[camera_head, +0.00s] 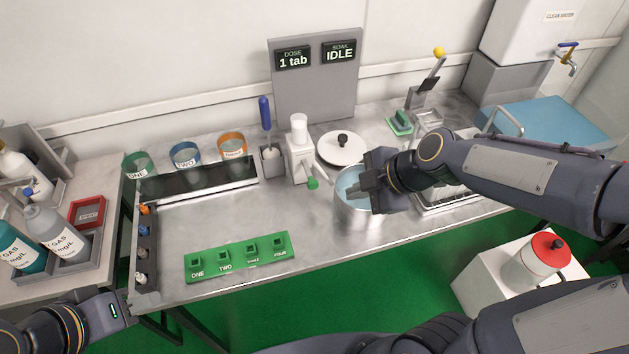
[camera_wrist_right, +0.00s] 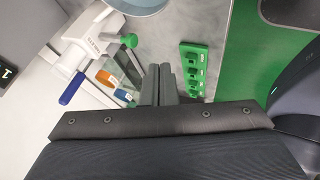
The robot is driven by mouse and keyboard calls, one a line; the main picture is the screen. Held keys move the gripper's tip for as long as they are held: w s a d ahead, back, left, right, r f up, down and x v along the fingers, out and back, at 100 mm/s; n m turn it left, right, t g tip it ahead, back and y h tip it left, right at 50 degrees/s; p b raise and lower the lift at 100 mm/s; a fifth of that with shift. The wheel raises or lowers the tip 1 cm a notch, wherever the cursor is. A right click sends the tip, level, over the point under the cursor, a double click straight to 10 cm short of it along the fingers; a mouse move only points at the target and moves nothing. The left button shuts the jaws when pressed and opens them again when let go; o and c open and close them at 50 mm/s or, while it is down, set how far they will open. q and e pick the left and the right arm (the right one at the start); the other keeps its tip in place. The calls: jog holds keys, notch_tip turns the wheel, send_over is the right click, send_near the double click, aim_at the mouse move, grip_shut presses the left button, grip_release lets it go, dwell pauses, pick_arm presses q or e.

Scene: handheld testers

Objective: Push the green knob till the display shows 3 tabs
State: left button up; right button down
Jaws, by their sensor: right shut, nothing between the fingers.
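The green knob (camera_head: 312,183) sits at the lower front of the white dispenser (camera_head: 300,158) on the steel table; it also shows in the right wrist view (camera_wrist_right: 129,40). The dose display (camera_head: 293,58) on the grey panel reads "1 tab". My right gripper (camera_head: 362,190) is shut and empty, over the metal pot, to the right of the knob and apart from it. Its closed fingers show in the right wrist view (camera_wrist_right: 160,80), beyond them bare table. My left gripper (camera_head: 125,305) is at the lower left by the table corner; its fingers are not clear.
The metal pot (camera_head: 355,217) stands right of the knob, with a white lid (camera_head: 341,148) behind. A blue-handled tool (camera_head: 265,112) stands left of the dispenser. A green tray (camera_head: 240,257) with labelled slots lies in front. A second display (camera_head: 339,51) reads "IDLE".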

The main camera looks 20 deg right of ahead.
aim_at(312, 182)
dwell(0.3)
jog(key=w+a+f+b, duration=0.1)
jog(key=w+a+f, duration=0.3)
jog(key=w+f, duration=0.4)
jog(key=shift+w+a, duration=0.15)
jog(key=shift+a, duration=0.1)
jog(key=w+b, duration=0.3)
jog(key=w, duration=0.3)
jog(key=shift+a, duration=0.1)
dwell(0.4)
